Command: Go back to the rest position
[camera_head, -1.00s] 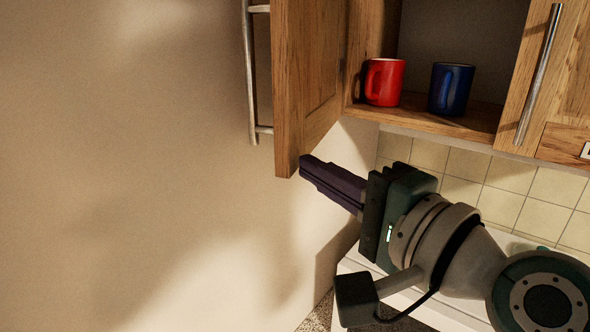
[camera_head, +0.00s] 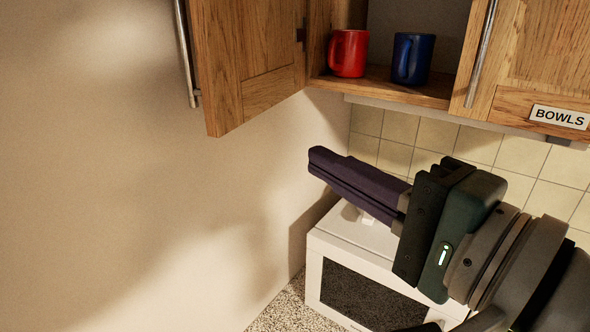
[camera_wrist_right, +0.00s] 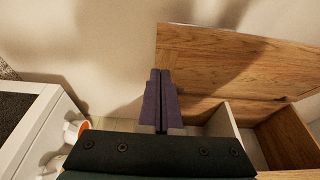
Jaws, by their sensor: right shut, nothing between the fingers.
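My right gripper (camera_head: 322,160) is shut and empty. In the head view it points left, in front of the wall and below the wall cabinet. In the right wrist view its purple fingers (camera_wrist_right: 160,78) lie together with nothing between them. The open cabinet door (camera_head: 252,60) is above and to the left of the fingers, apart from them in the head view. It also shows in the right wrist view (camera_wrist_right: 230,60). My left gripper is not in view.
A red mug (camera_head: 348,53) and a blue mug (camera_head: 412,58) stand on the open cabinet's shelf. A closed door with a BOWLS label (camera_head: 560,116) is at right. A white microwave (camera_head: 325,245) stands on the speckled counter (camera_head: 283,312) below my arm. The wall at left is clear.

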